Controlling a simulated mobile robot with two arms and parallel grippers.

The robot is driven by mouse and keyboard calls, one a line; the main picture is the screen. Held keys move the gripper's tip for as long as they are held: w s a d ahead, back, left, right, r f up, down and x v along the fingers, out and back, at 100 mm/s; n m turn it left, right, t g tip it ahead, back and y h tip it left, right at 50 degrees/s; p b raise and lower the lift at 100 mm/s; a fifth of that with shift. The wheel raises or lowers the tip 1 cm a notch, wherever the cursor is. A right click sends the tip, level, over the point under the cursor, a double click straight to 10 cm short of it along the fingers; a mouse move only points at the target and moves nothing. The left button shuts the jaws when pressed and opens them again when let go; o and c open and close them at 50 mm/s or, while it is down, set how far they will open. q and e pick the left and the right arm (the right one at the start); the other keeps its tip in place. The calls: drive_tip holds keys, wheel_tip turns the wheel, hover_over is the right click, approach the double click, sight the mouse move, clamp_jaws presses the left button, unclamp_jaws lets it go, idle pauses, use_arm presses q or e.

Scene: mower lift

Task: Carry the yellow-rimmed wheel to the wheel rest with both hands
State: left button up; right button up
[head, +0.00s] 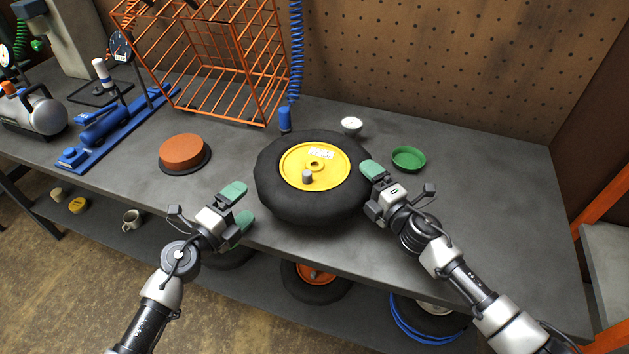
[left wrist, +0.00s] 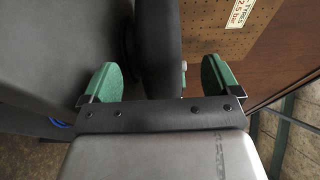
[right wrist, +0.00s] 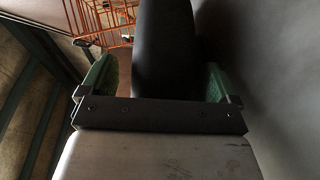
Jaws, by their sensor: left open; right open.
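The yellow-rimmed wheel (head: 277,190), with a black tyre and a grey hub stub, lies flat at the bench's front; what is under it is hidden. My left gripper (head: 240,207) is open and empty, a small gap left of the tyre. In the left wrist view the tyre (left wrist: 160,45) shows ahead, between the finger lines. My right gripper (head: 371,180) is open at the tyre's right side. In the right wrist view the tyre (right wrist: 165,50) stands between its fingers, not clamped. A round orange-brown pad (head: 184,151) on a dark disc, possibly the wheel rest, sits left of the wheel.
A green dish (head: 409,158) and small white cup (head: 351,125) are near the wheel. A blue tool (head: 105,130) lies left. The bench's right part is clear.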

drive_tip(key=shift+d, duration=0.1)
drive_tip(key=v, duration=1.2)
use_arm(q)
drive_tip(key=v, duration=0.4)
drive_tip(key=shift+s+a, duration=0.1)
drive_tip(key=shift+s, duration=0.05)
use_arm(e)
drive_tip(key=shift+f, duration=0.1)
